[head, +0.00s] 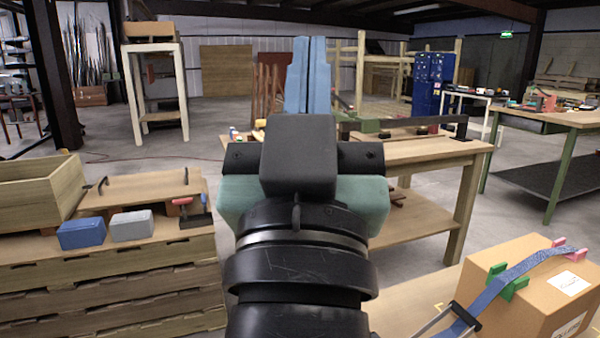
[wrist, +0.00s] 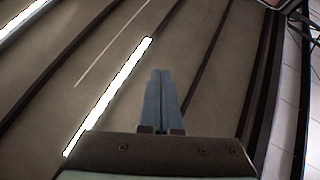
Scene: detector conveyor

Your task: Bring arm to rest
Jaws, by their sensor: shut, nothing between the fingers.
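My arm rises in the middle of the head view, and my gripper (head: 310,75) points upward with its two blue fingers side by side. In the wrist view my gripper (wrist: 161,75) shows its fingers pressed together, with nothing between them. My gripper touches nothing that I can see.
A pallet stack (head: 120,280) at left carries a blue block (head: 81,233), a grey block (head: 131,226) and an open wooden crate (head: 45,190). A workbench (head: 430,152) stands behind my arm. A cardboard box (head: 515,300) with a blue strap is at lower right.

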